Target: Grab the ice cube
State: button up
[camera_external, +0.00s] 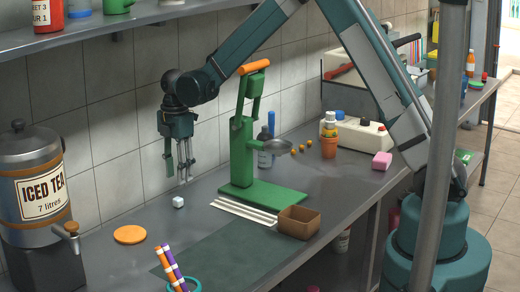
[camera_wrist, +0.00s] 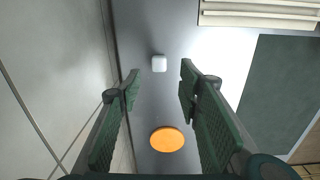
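The ice cube (camera_external: 178,202) is a small white block on the grey metal counter, near the wall. In the wrist view the ice cube (camera_wrist: 159,63) lies ahead of the fingertips, roughly centred between the two fingers. My gripper (camera_external: 181,180) points down above the counter, over and slightly behind the cube, apart from it. In the wrist view my gripper (camera_wrist: 159,75) has its two green fingers spread with nothing between them.
An orange disc (camera_external: 130,234) lies left of the cube. A green press (camera_external: 243,155) stands to the right, with white sticks (camera_external: 243,211) and a brown box (camera_external: 298,222) before it. An iced tea dispenser (camera_external: 36,190) is at left. The tiled wall is close behind.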

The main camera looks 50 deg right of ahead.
aim_at(178, 199)
jog(key=shift+w+a+f+n, duration=0.1)
jog(key=shift+w+f+n, duration=0.05)
jog(key=shift+f, duration=0.25)
jog(key=shift+w+f+n, duration=0.1)
jog(key=shift+f+n, duration=0.05)
jog(key=shift+f, duration=0.25)
jog(key=shift+f, duration=1.25)
jog(key=shift+f, duration=0.1)
jog(key=shift+a+f+b, duration=0.1)
jog(key=shift+f+b, duration=0.25)
jog(key=shift+f, duration=2.15)
jog(key=c, duration=0.8)
